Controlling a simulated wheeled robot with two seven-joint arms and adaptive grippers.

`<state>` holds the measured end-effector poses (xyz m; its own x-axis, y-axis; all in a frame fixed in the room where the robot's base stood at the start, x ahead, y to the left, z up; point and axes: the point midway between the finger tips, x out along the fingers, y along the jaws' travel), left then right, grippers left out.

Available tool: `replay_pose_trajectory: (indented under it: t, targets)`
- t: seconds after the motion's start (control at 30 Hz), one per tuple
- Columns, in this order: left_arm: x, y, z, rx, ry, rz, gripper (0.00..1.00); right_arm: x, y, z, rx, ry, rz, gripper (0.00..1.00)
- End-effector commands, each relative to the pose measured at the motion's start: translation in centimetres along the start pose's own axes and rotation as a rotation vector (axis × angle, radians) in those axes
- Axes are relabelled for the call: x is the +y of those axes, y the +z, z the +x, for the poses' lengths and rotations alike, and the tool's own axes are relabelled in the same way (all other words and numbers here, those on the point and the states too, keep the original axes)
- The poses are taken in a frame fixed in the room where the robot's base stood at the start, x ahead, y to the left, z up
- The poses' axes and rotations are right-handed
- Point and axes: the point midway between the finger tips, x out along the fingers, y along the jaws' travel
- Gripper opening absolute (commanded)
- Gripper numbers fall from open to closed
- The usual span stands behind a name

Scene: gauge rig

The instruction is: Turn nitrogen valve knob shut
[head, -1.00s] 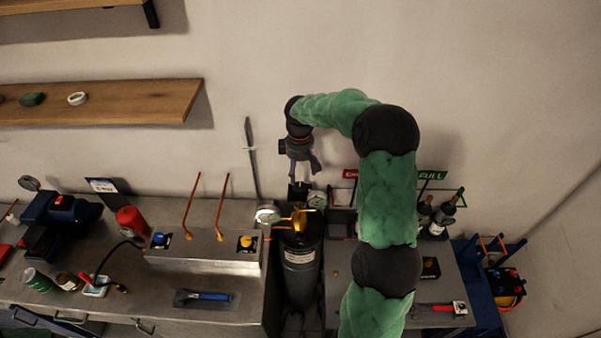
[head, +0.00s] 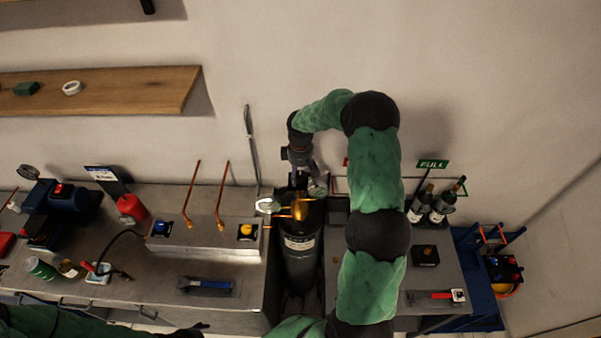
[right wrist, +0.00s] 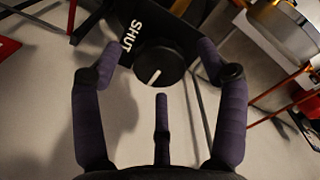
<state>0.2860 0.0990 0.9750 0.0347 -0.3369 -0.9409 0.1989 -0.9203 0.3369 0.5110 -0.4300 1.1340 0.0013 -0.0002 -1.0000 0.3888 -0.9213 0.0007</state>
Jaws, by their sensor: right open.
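The nitrogen valve knob (right wrist: 158,66) is round and black with a white pointer line, beside a black plate (right wrist: 140,30) lettered SHUT. In the right wrist view my right gripper (right wrist: 160,58) is open, its purple fingers spread to either side of the knob and a third finger below it; I cannot tell whether any finger touches it. In the head view my right gripper (head: 301,178) is above the dark cylinder (head: 300,262), and hides the knob there. My left gripper (head: 192,329) shows only partly at the bottom edge, dark and unclear.
Brass fittings (head: 300,208) and round gauges (head: 268,205) sit close to the right gripper. A bench (head: 150,290) with a copper-piped box (head: 205,240) stands to the left. Two dark bottles (head: 437,207) stand to the right.

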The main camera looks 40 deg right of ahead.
Motion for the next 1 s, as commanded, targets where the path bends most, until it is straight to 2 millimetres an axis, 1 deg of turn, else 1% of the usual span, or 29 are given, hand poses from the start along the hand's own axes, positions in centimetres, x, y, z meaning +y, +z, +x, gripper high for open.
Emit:
replay_pose_trajectory:
  t: [0.1,0.37,0.4,0.47,0.5,0.57,0.83,1.0]
  targets:
    - [0.02,0.0,-0.07,0.0,0.0,0.0,0.65,-0.02,0.01,0.5,0.0,-0.001,0.0,0.74]
    - [0.02,0.0,-0.05,0.0,0.0,0.0,0.65,-0.01,0.0,0.57,0.0,0.0,0.0,0.74]
    - [0.02,0.0,-0.05,0.0,0.0,0.0,0.65,0.0,0.0,0.56,0.0,0.0,0.0,0.63]
    - [0.02,0.0,-0.05,0.0,0.0,0.0,0.65,-0.01,0.0,0.55,0.0,0.0,0.0,0.46]
    - [0.02,0.0,-0.05,0.0,0.0,0.0,0.65,0.0,0.0,0.55,0.0,0.0,0.0,0.34]
    - [0.02,0.0,-0.05,0.0,0.0,0.0,0.65,-0.01,0.01,0.55,-0.001,0.0,0.0,0.18]
    - [-0.03,0.0,0.09,0.0,0.0,0.0,0.65,-0.04,0.04,0.65,-0.001,-0.001,0.01,0.18]
    - [-0.24,-0.03,0.69,0.0,0.0,0.0,0.65,-0.01,0.04,0.75,-0.001,0.0,0.059,0.17]
